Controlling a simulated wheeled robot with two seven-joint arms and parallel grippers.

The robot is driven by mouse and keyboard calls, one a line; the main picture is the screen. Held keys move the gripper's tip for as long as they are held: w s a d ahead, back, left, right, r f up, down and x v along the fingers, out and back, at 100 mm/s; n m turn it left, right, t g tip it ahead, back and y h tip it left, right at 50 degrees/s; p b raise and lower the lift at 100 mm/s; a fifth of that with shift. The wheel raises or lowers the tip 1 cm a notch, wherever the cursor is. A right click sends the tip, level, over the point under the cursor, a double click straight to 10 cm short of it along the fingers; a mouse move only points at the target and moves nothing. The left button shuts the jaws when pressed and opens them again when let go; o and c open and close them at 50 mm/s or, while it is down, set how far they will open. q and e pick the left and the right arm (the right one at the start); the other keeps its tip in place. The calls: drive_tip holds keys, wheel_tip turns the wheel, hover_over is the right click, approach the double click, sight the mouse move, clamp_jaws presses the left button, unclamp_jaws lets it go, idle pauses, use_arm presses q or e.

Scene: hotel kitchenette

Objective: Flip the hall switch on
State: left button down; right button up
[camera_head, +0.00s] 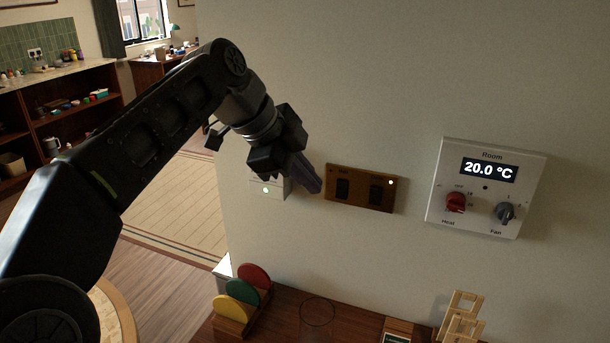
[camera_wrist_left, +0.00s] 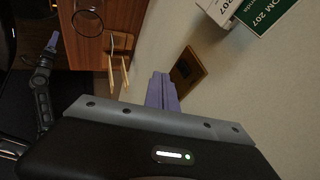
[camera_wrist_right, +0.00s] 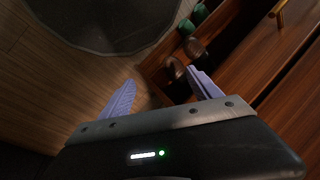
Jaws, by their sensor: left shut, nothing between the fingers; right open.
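A bronze switch plate (camera_head: 333,198) with two dark rockers is on the wall in the head view. A small light glows at its upper right, and its small labels are too blurred to read. Its state, rocker by rocker, cannot be told. The plate also shows in the left wrist view (camera_wrist_left: 197,72), just beyond the fingertips. My left gripper (camera_head: 315,187) is shut and empty, just left of the plate; contact cannot be told. My right gripper (camera_wrist_right: 162,92) is open and empty, low over the floor by a wooden cabinet, out of the head view.
A thermostat panel (camera_head: 487,187) is right of the plate. Below, a wooden top holds coloured discs (camera_head: 240,290) in a rack, a glass (camera_head: 317,318) and a wooden stand (camera_head: 462,318).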

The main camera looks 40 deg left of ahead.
sight(341, 190)
use_arm(q)
drive_tip(key=w+f+p, duration=0.1)
drive_tip(key=w+f, duration=0.1)
drive_tip(key=w, duration=0.1)
drive_tip(key=w+f+p, duration=0.1)
drive_tip(key=w+f, duration=0.2)
drive_tip(key=shift+w+d+f, duration=0.1)
drive_tip(key=shift+d+f, duration=0.05)
drive_tip(key=shift+f, duration=0.05)
drive_tip(key=shift+w+a+f, duration=0.15)
drive_tip(key=shift+w+a, duration=0.05)
drive_tip(key=shift+w, duration=0.25)
